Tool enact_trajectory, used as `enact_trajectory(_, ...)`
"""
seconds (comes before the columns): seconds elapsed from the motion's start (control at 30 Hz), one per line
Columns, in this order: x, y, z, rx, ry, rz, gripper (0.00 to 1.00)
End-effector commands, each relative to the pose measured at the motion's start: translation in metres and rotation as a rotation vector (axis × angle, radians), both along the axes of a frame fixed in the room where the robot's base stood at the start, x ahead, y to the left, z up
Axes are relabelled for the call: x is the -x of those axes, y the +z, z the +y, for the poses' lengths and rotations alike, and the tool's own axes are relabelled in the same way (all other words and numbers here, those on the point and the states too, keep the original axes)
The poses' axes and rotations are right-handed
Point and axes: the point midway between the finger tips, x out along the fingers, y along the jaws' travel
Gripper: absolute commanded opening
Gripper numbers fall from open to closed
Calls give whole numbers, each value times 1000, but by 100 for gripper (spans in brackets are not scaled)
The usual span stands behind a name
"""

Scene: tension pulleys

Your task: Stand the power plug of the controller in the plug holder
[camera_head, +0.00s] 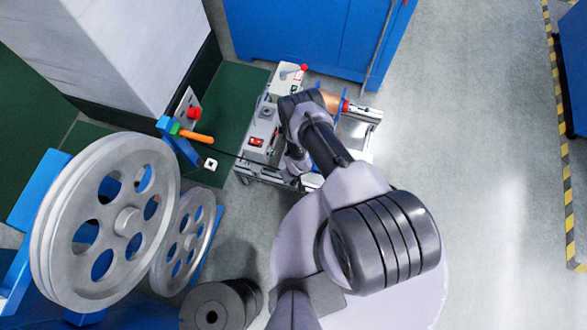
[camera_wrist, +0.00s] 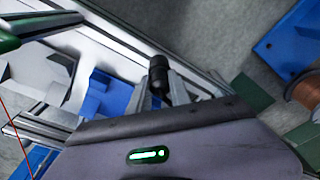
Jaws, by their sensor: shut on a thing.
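My gripper (camera_wrist: 163,86) is shut on a black cylindrical piece, the power plug (camera_wrist: 158,72), which stands up from between the fingertips in the wrist view. In the head view my arm hides most of the gripper and the plug. The controller, a grey box with a red switch (camera_head: 257,142), sits on the metal-framed bench left of my arm. A blue part (camera_wrist: 106,95) lies left of the plug in the wrist view; I cannot tell whether it is the plug holder.
A copper spool (camera_wrist: 303,88) is at the right in the wrist view. Large grey pulleys (camera_head: 112,222) stand at the left in the head view, with a dark weight (camera_head: 215,305) below. A blue cabinet (camera_head: 300,35) is behind the bench.

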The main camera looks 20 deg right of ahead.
Motion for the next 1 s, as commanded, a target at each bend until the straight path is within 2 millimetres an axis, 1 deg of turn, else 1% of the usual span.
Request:
enact_trajectory(0.1,0,0,0,0,0,0,0)
enact_trajectory(0.13,0,0,0,0,0,0,28)
enact_trajectory(0.23,0,0,0,0,0,0,47)
enact_trajectory(0.27,0,0,0,0,0,0,49)
enact_trajectory(0.53,0,1,0,0,0,0,49)
enact_trajectory(0.63,1,11,0,0,0,0,49)
enact_trajectory(0.67,1,17,0,0,0,0,49)
enact_trajectory(0.77,4,45,-1,0,-1,0,49)
enact_trajectory(1.0,13,122,-2,0,0,0,49)
